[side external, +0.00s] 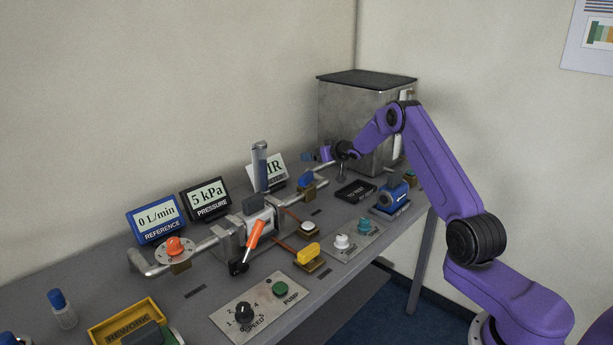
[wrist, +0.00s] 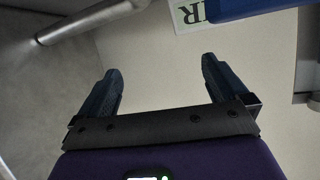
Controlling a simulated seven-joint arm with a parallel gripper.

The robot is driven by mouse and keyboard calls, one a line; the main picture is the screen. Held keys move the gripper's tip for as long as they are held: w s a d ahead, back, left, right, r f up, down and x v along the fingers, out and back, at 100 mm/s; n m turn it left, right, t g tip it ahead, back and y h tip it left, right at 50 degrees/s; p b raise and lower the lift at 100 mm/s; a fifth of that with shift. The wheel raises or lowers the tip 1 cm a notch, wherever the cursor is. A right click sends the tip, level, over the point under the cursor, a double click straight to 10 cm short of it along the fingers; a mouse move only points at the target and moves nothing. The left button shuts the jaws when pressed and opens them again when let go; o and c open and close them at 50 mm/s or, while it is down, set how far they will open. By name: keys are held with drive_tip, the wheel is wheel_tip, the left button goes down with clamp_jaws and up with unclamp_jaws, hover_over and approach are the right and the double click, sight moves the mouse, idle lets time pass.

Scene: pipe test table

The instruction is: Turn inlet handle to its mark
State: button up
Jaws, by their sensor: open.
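A pipe line (side external: 205,243) runs along the table. An orange knob (side external: 174,246) on a round marked dial sits on its left part, and a blue handle (side external: 305,180) sits on its right part. I cannot read which one is the inlet handle. An orange lever (side external: 254,235) slants up beside the central block. My gripper (side external: 322,154) is above the right end of the pipe, apart from all handles. In the wrist view my gripper (wrist: 160,66) is open with nothing between its dark blue fingers. A pipe end (wrist: 85,23) shows at the upper left there.
Reference (side external: 157,219) and pressure (side external: 207,199) displays stand behind the pipe, reading 0 L/min and 5 kPa. A metal tank (side external: 350,105) stands behind my gripper. The speed and pump panel (side external: 258,308), a yellow rework tray (side external: 126,321) and a blue device (side external: 391,198) occupy the front.

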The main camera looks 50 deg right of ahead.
drive_tip(key=s+a+r+n+t+y, duration=0.45)
drive_tip(key=s+a+y, duration=0.2)
drive_tip(key=s, duration=0.25)
approach(307, 174)
drive_tip(key=x, duration=0.2)
drive_tip(key=shift+n+y, duration=0.35)
drive_tip(key=shift+n, duration=0.1)
drive_tip(key=x, duration=0.8)
drive_tip(key=shift+f, duration=0.1)
drive_tip(key=c, duration=1)
drive_tip(key=shift+o, duration=0.2)
drive_tip(key=shift+m+h, duration=1.6)
drive_tip(key=shift+h, duration=0.9)
